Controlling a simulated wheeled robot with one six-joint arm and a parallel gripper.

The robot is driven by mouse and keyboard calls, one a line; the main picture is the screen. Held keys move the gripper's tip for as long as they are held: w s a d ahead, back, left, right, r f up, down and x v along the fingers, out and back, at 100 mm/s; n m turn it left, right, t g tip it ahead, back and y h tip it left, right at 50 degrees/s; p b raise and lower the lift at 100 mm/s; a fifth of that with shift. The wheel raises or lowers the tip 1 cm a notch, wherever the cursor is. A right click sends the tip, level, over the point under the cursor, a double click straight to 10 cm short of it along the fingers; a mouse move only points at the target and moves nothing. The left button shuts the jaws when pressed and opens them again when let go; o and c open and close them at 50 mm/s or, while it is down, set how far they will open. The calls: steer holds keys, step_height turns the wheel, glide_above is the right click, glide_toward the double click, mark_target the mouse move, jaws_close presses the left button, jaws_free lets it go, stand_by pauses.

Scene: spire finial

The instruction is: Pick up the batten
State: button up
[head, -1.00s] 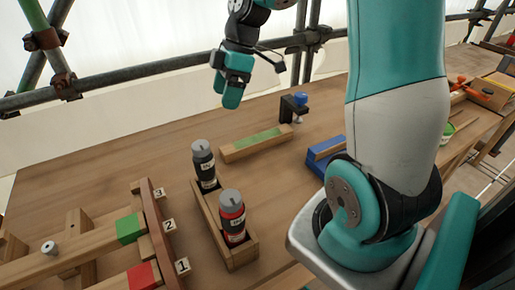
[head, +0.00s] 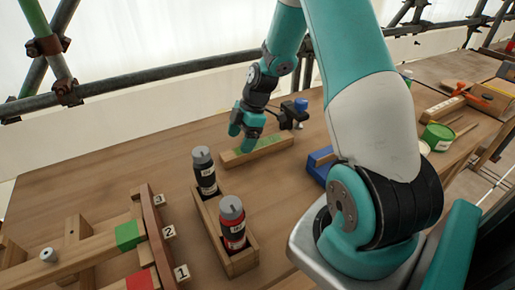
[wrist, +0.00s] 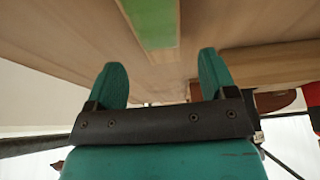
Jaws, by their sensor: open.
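The batten (head: 274,147) is a short wooden bar with a green strip on its top face, lying flat on the bench behind the box of cans. It also shows at the top of the wrist view (wrist: 156,22), in line with the gap between my fingers. My gripper (head: 243,146) is open and empty, pointing down over the batten, and it hides part of it in the head view. In the wrist view the two teal fingertips (wrist: 161,72) stand apart with nothing between them. I cannot tell whether they touch the batten.
A blue block (head: 320,162) lies to the right. A numbered wooden rack (head: 157,240) fills the front left.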

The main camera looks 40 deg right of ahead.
mark_target(235, 152)
steer(key=p+x, duration=0.1)
steer(key=x, duration=0.4)
steer(key=shift+a+f, duration=0.1)
steer(key=shift+a, duration=0.1)
steer(key=c, duration=1.2)
